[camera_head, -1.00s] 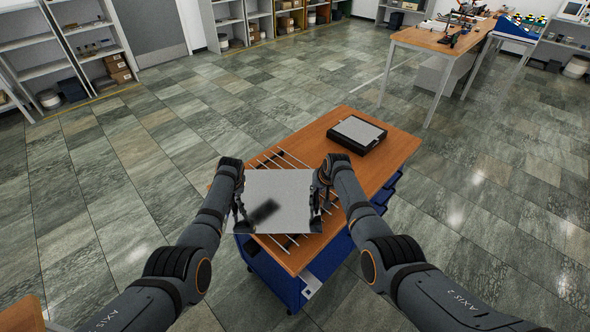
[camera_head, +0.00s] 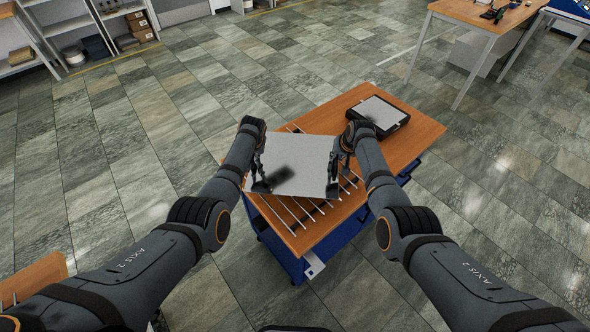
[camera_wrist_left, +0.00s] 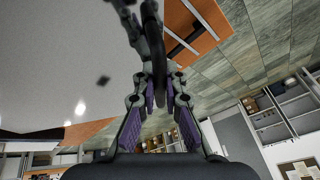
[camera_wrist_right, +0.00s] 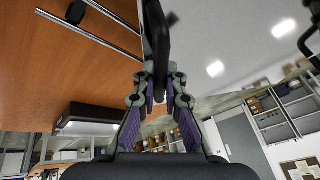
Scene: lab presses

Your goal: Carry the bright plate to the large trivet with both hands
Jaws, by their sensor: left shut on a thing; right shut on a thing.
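The bright plate (camera_head: 305,152), a flat light-grey square, hangs between my two grippers above the wooden table. A dark blurred shadow or reflection lies on its face. The large trivet, a row of thin metal rods (camera_head: 318,211), lies on the table below; the plate hides much of it. My left gripper (camera_head: 260,183) is shut on the plate's left side, and a dark handle-like bar shows between its fingers in the left wrist view (camera_wrist_left: 153,60). My right gripper (camera_head: 335,183) is shut on the plate's right side, with a similar dark bar in the right wrist view (camera_wrist_right: 156,50).
A black device with a light top (camera_head: 378,113) stands on the wooden table (camera_head: 415,135) behind the right gripper. Another wooden surface with rods (camera_head: 35,277) shows at lower left. A far workbench (camera_head: 480,15) and shelves stand at the back. The tiled floor around is open.

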